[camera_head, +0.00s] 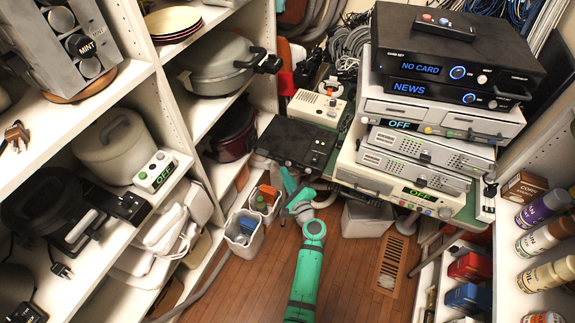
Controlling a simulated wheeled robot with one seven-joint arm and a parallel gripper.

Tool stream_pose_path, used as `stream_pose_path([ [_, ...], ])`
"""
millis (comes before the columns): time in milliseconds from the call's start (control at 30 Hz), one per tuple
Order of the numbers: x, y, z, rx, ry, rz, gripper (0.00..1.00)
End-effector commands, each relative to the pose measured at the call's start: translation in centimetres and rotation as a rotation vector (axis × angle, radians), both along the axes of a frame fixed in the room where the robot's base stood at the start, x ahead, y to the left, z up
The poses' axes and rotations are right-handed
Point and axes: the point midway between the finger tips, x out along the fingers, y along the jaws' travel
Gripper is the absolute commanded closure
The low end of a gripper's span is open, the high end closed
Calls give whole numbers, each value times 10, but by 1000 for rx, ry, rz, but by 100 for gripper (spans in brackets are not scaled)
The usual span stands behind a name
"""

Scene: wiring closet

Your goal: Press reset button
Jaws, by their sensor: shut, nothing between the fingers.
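No button is legibly marked reset, so I cannot tell which one it is. Several devices carry buttons. A black box (410,40) reading NO CARD tops the stack at the right, with a blue-ringed button (457,72). Below it are a black unit reading NEWS (410,88), a white unit reading OFF (480,122) and a lower beige unit reading OFF (385,186) with small coloured buttons. My green arm reaches up from the bottom middle. My gripper (289,180) is shut and empty, in front of a flat black device (290,143), apart from the stack.
Left shelves hold pots (215,65), a rice cooker (108,147) and a small box reading OFF (157,172). A beige box (317,106) sits behind the black device. White bins (244,235) stand below. Bottles (545,238) line the right shelf. The wooden floor (345,270) is clear.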

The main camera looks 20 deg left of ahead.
Motion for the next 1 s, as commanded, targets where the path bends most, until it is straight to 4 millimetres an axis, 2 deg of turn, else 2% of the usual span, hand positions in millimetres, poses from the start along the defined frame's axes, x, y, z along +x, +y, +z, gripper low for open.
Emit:
stream_pose_path([
  [1000,9,-1,0,0,0,0,100],
])
